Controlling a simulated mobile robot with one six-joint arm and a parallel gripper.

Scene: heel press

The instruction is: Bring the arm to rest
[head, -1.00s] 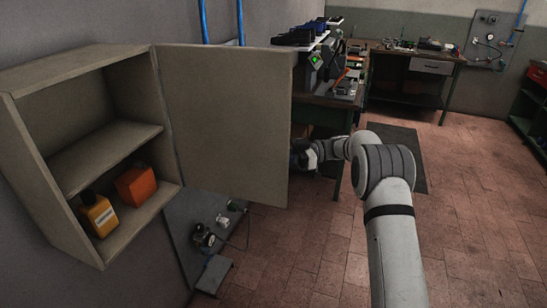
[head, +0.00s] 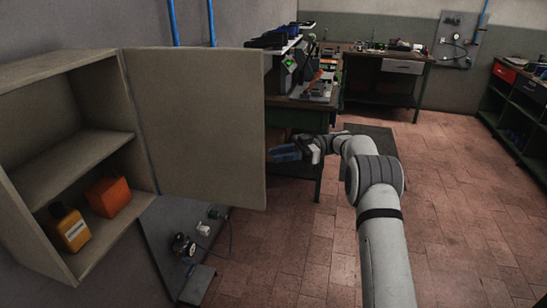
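My arm reaches up from the bottom right of the head view and bends left toward the open cabinet door. My gripper (head: 287,153) is at its end, just right of the door's lower edge and in front of the workbench. It is small and dark here, and I cannot tell whether its fingers are apart or hold anything.
The wall cabinet (head: 131,137) at left stands open, its door (head: 200,120) swung out near my gripper. A yellow bottle (head: 70,229) and an orange box (head: 108,196) sit on its bottom shelf. A workbench (head: 305,118) stands behind. The floor at right is clear.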

